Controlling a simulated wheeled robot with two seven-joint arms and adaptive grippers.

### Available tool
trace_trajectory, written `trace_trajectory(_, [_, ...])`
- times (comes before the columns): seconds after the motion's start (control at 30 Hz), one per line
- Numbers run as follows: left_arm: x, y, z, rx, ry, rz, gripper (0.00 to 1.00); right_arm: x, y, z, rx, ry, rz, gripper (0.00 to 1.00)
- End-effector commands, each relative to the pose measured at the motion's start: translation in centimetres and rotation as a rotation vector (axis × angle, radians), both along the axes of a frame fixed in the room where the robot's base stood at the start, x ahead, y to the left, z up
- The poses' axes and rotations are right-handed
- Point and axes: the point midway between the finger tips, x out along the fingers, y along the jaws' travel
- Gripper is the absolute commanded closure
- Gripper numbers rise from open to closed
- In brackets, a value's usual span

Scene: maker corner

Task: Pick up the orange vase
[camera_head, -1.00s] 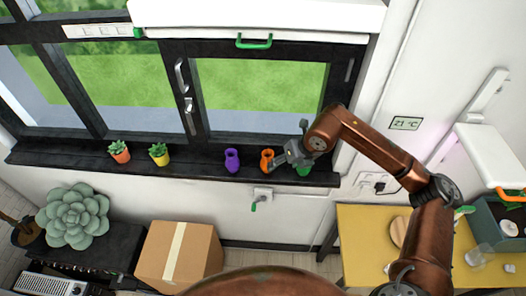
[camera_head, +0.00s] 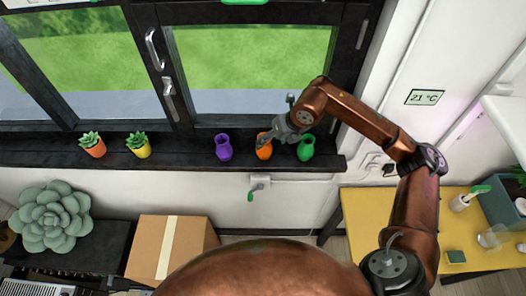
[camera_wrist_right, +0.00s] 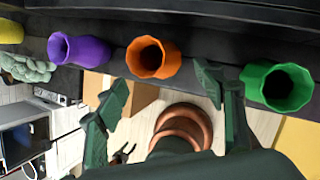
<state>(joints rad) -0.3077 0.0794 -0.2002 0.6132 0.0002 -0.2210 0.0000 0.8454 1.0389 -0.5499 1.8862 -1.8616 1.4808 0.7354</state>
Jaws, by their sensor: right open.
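The orange vase (camera_head: 264,153) stands upright on the dark window sill, between the purple vase and the green vase. My right gripper (camera_head: 268,138) is at the orange vase in the head view and covers part of its top. In the right wrist view the orange vase (camera_wrist_right: 154,60) shows its open mouth, just beyond and between the spread fingers of the right gripper (camera_wrist_right: 163,92). The fingers are open with nothing between their tips. My left gripper is not in view.
The purple vase (camera_head: 223,148) stands to the left and the green vase (camera_head: 306,148) close to the right on the sill (camera_head: 190,156). Two potted succulents (camera_head: 138,146) stand farther left. The window (camera_head: 250,75) rises behind. A cardboard box (camera_head: 170,248) is below.

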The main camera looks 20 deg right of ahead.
Motion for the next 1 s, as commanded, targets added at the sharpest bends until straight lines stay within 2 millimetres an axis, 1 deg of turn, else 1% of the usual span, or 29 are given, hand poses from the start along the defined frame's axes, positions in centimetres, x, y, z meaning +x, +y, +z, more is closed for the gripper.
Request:
trace_trajectory(0.03, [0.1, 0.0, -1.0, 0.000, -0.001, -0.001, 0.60, 0.0, 0.0, -1.0, 0.000, 0.001, -0.001, 0.37])
trace_trajectory(0.07, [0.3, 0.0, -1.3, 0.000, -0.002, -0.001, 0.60, 0.0, -0.1, -1.3, 0.000, 0.001, -0.001, 0.37])
trace_trajectory(0.17, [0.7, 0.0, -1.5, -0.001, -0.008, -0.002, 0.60, 0.0, 0.0, -1.9, 0.000, 0.002, -0.001, 0.37])
trace_trajectory(0.47, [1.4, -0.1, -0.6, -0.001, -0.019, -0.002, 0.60, 1.1, 0.7, -4.2, 0.002, 0.003, -0.002, 0.37])
trace_trajectory(0.63, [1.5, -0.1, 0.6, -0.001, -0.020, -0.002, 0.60, 2.1, 1.4, -6.2, 0.003, 0.005, -0.002, 0.37])
trace_trajectory(0.7, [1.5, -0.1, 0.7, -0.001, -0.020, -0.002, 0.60, 2.5, 1.6, -7.2, 0.002, 0.005, -0.002, 0.37])
trace_trajectory(0.8, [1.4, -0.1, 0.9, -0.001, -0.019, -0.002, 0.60, 2.9, 1.8, -8.1, 0.001, 0.003, -0.002, 0.37])
trace_trajectory(1.0, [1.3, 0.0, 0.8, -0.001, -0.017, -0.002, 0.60, 3.0, 1.9, -8.5, 0.000, 0.001, -0.002, 0.37])
